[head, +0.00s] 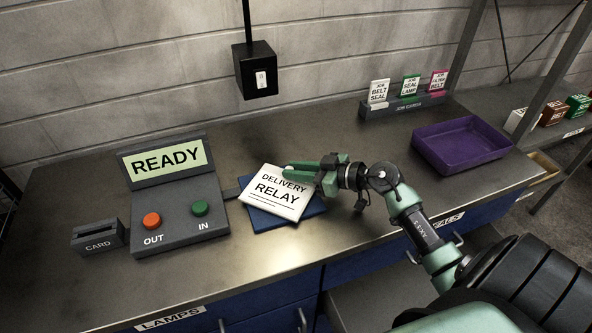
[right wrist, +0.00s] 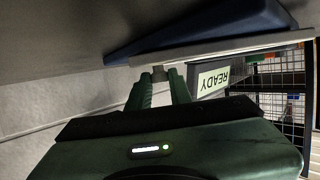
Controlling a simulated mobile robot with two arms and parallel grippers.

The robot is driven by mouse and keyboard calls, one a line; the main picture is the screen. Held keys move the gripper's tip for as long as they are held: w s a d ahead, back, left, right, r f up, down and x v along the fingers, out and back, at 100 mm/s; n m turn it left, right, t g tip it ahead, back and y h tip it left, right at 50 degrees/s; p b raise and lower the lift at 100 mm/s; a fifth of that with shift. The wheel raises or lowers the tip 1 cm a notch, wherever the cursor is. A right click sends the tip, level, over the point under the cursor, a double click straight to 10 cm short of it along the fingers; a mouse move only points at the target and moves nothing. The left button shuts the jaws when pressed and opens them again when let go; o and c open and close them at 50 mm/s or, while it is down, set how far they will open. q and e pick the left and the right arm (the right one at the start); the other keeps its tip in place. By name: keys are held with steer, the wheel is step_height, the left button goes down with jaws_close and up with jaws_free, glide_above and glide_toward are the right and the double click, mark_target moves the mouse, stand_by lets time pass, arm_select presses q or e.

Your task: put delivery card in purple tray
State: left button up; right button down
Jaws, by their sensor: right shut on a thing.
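The white delivery card (head: 272,198), printed "DELIVERY RELAY", is over a blue pad (head: 262,222) in the middle of the counter. I cannot tell whether it still touches the pad. My right gripper (head: 290,173) is shut on the card's far right edge. In the right wrist view the green fingers (right wrist: 160,80) meet at the card's pale edge (right wrist: 200,46), close to the dark blue pad (right wrist: 200,24). The purple tray (head: 462,156) stands to the right on the counter and looks empty. My left gripper is not in view.
A console (head: 180,215) with a "READY" screen, orange OUT and green IN buttons stands at left, beside a small card slot box (head: 100,237). A rack (head: 402,107) of job cards stands behind the tray. Counter between pad and tray is mostly under my right arm.

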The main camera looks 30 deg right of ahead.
steer(key=c, duration=1.7)
jaws_free()
steer(key=shift+f, duration=0.1)
steer(key=o, duration=0.4)
